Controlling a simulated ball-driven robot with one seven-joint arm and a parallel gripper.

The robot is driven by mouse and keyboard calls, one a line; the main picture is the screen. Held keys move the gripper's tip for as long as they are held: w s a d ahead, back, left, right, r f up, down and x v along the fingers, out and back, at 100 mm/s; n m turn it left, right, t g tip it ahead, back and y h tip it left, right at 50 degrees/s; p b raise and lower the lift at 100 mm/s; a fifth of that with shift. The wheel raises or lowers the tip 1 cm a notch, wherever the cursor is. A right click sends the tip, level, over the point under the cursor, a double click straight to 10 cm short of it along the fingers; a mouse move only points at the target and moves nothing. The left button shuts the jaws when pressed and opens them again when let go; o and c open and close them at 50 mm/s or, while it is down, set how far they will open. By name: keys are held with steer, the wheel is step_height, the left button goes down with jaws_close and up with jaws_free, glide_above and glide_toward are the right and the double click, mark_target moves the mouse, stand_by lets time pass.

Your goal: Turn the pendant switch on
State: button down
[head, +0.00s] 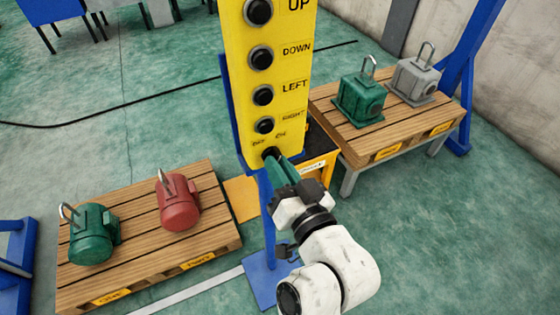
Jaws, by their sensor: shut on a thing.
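The yellow pendant (276,75) stands upright in the middle of the head view, on a blue post. It carries black round buttons labelled UP, DOWN, LEFT and RIGHT. Below them is the black switch (270,152), with OFF marked to its upper left and ON to its upper right. My gripper (277,160) reaches it from the lower right. Its green fingers are shut on the switch and cover part of it. I cannot tell which way the switch points.
A low wooden pallet (130,248) at the lower left holds a green motor (92,236) and a red motor (179,204). A wooden table (400,125) at the right holds a green hoist part (359,98) and a grey one (413,80). A black cable crosses the floor.

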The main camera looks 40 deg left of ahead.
steer(key=shift+m+p, duration=0.3)
steer(key=shift+m, duration=0.6)
steer(key=c, duration=1.1)
jaws_free()
steer(key=shift+c, duration=0.2)
steer(key=b+v, duration=0.2)
steer(key=v, duration=0.8)
steer(key=shift+s+d, duration=0.15)
steer(key=shift+d, duration=0.2)
steer(key=shift+f, duration=0.1)
